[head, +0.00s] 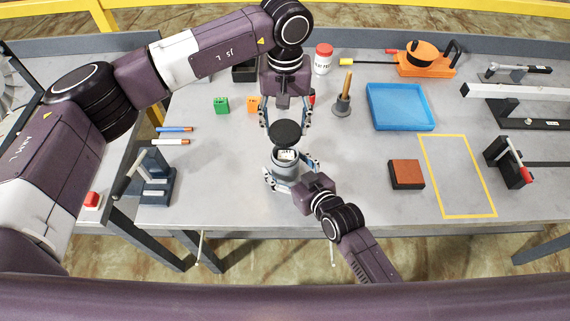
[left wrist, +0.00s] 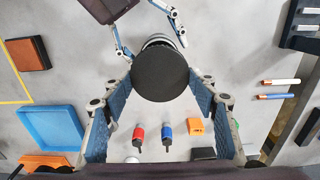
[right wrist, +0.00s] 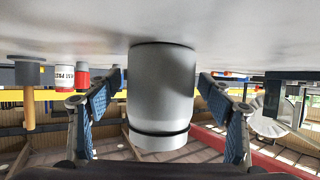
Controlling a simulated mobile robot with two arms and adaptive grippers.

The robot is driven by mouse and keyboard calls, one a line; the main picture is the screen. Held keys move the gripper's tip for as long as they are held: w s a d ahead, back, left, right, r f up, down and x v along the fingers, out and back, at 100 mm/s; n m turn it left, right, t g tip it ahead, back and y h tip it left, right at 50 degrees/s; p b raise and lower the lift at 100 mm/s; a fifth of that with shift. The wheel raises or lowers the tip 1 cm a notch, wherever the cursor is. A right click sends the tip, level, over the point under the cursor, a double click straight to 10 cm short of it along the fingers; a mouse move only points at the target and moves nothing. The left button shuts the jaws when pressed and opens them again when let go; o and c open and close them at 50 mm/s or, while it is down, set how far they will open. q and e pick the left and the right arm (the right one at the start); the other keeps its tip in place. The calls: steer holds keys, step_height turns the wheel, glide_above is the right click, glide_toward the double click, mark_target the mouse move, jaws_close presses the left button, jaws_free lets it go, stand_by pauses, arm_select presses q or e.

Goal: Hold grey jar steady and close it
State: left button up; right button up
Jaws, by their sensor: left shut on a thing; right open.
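The grey jar (head: 285,170) stands upright and open on the table, with something pale inside. My left gripper (head: 285,122) is shut on the round black lid (head: 286,134) and holds it above the far side of the jar's mouth. In the left wrist view the lid (left wrist: 160,74) hides most of the jar. My right gripper (head: 291,173) is open, one finger on either side of the jar. In the right wrist view the jar (right wrist: 160,90) stands between the fingers, with a gap on each side and a dark band near its mouth.
A brown block (head: 406,174), a yellow taped outline (head: 458,176) and a blue tray (head: 400,107) are to the right. A plunger-like tool (head: 343,104) stands behind right. Green (head: 221,105) and orange (head: 254,103) blocks lie behind left.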

arm_select(q)
steer(key=shift+s, duration=0.1)
arm_select(e)
steer(key=shift+c, duration=0.2)
steer(key=c, duration=1.7)
arm_select(q)
steer(key=shift+d+f, duration=0.1)
steer(key=shift+f, duration=2.35)
steer(key=shift+f, duration=0.9)
steer(key=shift+f, duration=0.55)
arm_select(e)
jaws_close()
arm_select(q)
steer(key=m, duration=0.9)
steer(key=shift+d+m, duration=0.15)
steer(key=shift+m, duration=0.25)
